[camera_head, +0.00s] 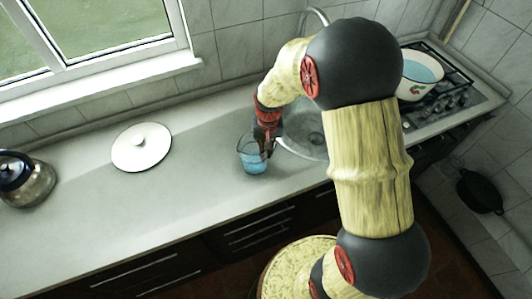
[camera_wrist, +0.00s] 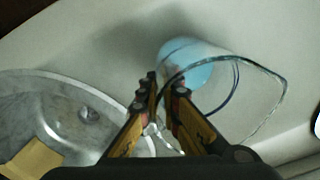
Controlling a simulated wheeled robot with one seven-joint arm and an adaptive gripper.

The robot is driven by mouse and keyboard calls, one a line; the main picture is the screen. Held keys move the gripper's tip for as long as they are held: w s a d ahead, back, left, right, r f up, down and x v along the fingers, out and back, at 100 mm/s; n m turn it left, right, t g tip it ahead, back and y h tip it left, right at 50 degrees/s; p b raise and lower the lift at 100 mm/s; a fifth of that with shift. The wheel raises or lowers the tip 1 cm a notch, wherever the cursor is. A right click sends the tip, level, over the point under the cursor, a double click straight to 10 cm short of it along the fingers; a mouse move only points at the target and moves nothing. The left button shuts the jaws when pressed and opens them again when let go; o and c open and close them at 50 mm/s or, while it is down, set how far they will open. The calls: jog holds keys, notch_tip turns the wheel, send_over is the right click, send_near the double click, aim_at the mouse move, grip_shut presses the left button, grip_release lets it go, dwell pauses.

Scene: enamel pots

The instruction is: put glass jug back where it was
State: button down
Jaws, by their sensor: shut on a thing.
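The glass jug (camera_head: 251,158) is clear and holds light blue liquid. It is upright at the counter, left of the sink, and I cannot tell whether its base touches the surface. My gripper (camera_head: 266,149) is at the jug's right side, shut on it. In the wrist view the jug (camera_wrist: 200,72) lies just beyond and right of the fingers of my gripper (camera_wrist: 166,88). Its clear rim loops out to the right. The exact grip spot is partly hidden by the fingers.
A round metal sink (camera_head: 305,145) lies right of the jug. A white lid (camera_head: 141,150) lies on the counter to the left, and a glass kettle (camera_head: 28,185) stands at the far left. A white pot (camera_head: 416,88) with blue liquid sits on the stove. Counter between jug and lid is clear.

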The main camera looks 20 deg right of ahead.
jog(key=shift+r, duration=0.15)
jog(key=c, duration=2)
grip_release()
jog(key=shift+f, duration=0.2)
notch_tip(320, 180, up, 12)
jog(key=shift+s+d+r+p, duration=0.15)
jog(key=shift+p, duration=1.05)
jog(key=s+a+r+n+t, duration=0.2)
jog(key=s+r, duration=0.7)
jog(key=s, duration=0.1)
jog(key=s+a+r+n+t, duration=0.1)
jog(key=s+a+r+t, duration=0.1)
jog(key=s+r, duration=0.7)
jog(key=shift+s+r+n+t, duration=0.2)
jog(key=shift+s+n+t, duration=0.2)
jog(key=shift+s+t, duration=0.3)
